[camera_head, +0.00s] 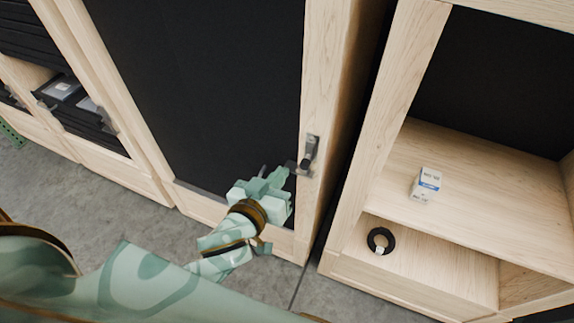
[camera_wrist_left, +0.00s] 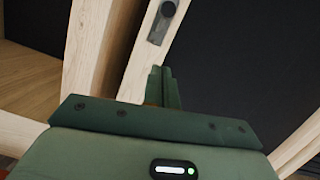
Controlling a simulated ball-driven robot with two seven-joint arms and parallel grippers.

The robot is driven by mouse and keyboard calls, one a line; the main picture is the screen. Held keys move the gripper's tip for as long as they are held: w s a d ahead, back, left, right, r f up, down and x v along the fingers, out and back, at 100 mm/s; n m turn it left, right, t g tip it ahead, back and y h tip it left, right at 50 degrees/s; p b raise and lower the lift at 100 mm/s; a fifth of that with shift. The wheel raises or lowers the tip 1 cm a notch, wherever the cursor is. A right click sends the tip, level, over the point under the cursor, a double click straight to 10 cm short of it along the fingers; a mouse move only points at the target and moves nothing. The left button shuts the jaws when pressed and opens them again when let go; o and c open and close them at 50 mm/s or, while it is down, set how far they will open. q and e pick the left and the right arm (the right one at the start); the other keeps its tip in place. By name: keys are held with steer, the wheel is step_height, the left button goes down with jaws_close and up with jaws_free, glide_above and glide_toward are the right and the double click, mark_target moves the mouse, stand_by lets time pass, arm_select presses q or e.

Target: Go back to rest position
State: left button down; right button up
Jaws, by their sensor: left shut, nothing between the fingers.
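My left gripper (camera_head: 277,175) is in front of the closed cabinet door (camera_head: 215,80), a black panel in a pale wood frame. Its fingers are shut and empty, and they also show at the middle of the left wrist view (camera_wrist_left: 164,85). The dark door handle (camera_head: 308,155) is just right of the fingertips in the head view. In the left wrist view the handle (camera_wrist_left: 163,20) is above the fingertips with a gap between. My right gripper is in neither view.
An open wooden shelf unit (camera_head: 385,130) stands at right, holding a small white and blue box (camera_head: 426,184) and a black ring-shaped roll (camera_head: 381,240). Dark totes (camera_head: 75,110) sit in a rack at far left. Grey floor (camera_head: 90,215) lies clear below the cabinets.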

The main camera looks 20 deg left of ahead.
arm_select(q)
steer(key=shift+s+r, duration=0.15)
steer(key=shift+s, duration=0.2)
stand_by(0.3)
